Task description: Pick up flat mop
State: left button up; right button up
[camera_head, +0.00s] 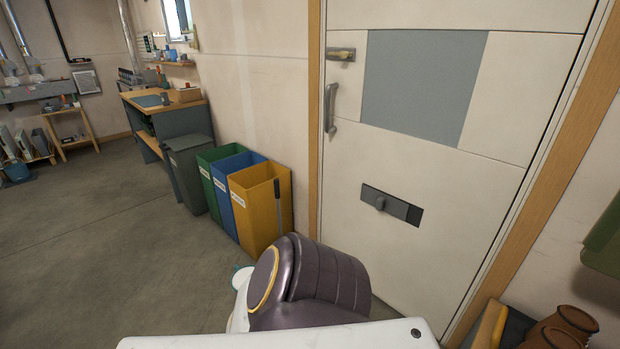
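A thin dark grey upright handle (277,205) stands against the front right side of the yellow bin. It may be the flat mop's handle; its lower end is hidden behind the purple part of my arm. No mop head can be made out clearly. Neither my left nor my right gripper is in view.
A yellow bin (258,215), a blue bin (229,198), a green bin (208,172) and a grey bin (186,165) line the wall. A white door (400,245) stands right of them. The floor (110,245) at left is clear.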

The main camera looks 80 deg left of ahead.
aim_at(276, 181)
jog(key=u, duration=3.05)
